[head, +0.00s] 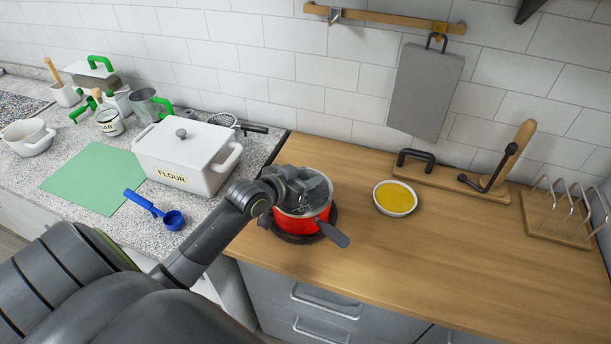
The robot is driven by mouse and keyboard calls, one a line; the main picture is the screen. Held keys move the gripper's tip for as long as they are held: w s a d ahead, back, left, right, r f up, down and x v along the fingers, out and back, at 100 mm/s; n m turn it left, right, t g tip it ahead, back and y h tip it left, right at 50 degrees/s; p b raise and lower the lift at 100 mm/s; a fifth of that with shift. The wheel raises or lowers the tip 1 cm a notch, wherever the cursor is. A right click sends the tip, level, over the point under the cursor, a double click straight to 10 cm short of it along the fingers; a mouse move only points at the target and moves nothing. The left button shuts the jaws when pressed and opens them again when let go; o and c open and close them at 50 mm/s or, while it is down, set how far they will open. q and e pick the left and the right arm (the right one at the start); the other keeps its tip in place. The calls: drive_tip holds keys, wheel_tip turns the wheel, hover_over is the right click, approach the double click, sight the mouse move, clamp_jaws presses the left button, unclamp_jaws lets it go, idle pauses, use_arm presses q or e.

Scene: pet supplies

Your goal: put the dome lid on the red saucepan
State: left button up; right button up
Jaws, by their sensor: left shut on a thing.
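The red saucepan (305,222) stands on a dark round base on the wooden counter, its dark handle pointing to the front right. My left gripper (306,188) is right above the saucepan, shut on what looks like the dome lid (320,197), a greyish see-through dome at the pan's mouth. My gripper and wrist hide the lid's knob and much of its left side. I cannot tell whether the lid touches the rim all round. My right gripper is not in view.
A bowl of yellow contents (395,198) stands right of the saucepan. A white flour box (187,155) and a blue scoop (158,210) are on the speckled counter at left. A wooden rack (560,215) is at far right. The wooden counter's front right is clear.

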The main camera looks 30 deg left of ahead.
use_arm(q)
drive_tip(key=o, duration=1.2)
drive_tip(key=shift+o, duration=0.2)
drive_tip(key=shift+s, duration=0.15)
drive_tip(key=shift+s+a+r, duration=0.1)
drive_tip(key=shift+s, duration=0.15)
drive_tip(key=v, duration=1.6)
drive_tip(key=shift+s+r, duration=0.2)
drive_tip(key=shift+s, duration=0.05)
drive_tip(key=shift+a, duration=0.1)
